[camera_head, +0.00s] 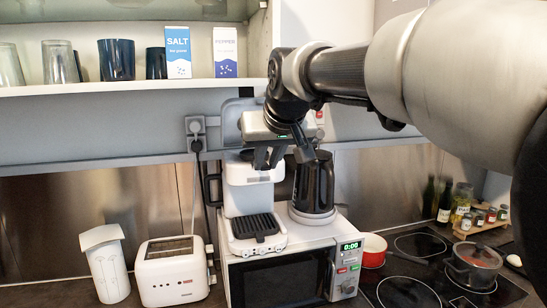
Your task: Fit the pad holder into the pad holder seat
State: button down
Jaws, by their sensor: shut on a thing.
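My gripper (270,157) hangs from my arm in front of the upper part of a white coffee machine (239,200). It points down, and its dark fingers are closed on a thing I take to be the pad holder. The pad holder is small and mostly hidden by the dark fingers, so its outline and tilt cannot be made out. The pad holder seat is in the machine's upper part, behind or just below my gripper, and I cannot see it clearly. I cannot tell whether the holder touches it.
A dark kettle (322,185) stands close to the right of the machine, both on a microwave (283,283). A shelf (130,88) with glasses and cartons runs above. A toaster (171,275) and white container (108,268) are left; a stove (425,270) with pots is right.

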jog(key=shift+w+a+r+p, duration=0.1)
jog(key=shift+w+a+p, duration=0.1)
jog(key=shift+w+p, duration=0.35)
jog(key=shift+w+a+p, duration=0.15)
jog(key=shift+w+p, duration=0.05)
jog(key=shift+w, duration=0.6)
jog(key=shift+w+f, duration=0.2)
jog(key=shift+f, duration=0.1)
jog(key=shift+s+f+b, duration=0.1)
jog(key=shift+f+b, duration=0.4)
jog(key=shift+b, duration=0.15)
jog(key=c, duration=1.5)
grip_release()
jog(key=shift+c, duration=0.2)
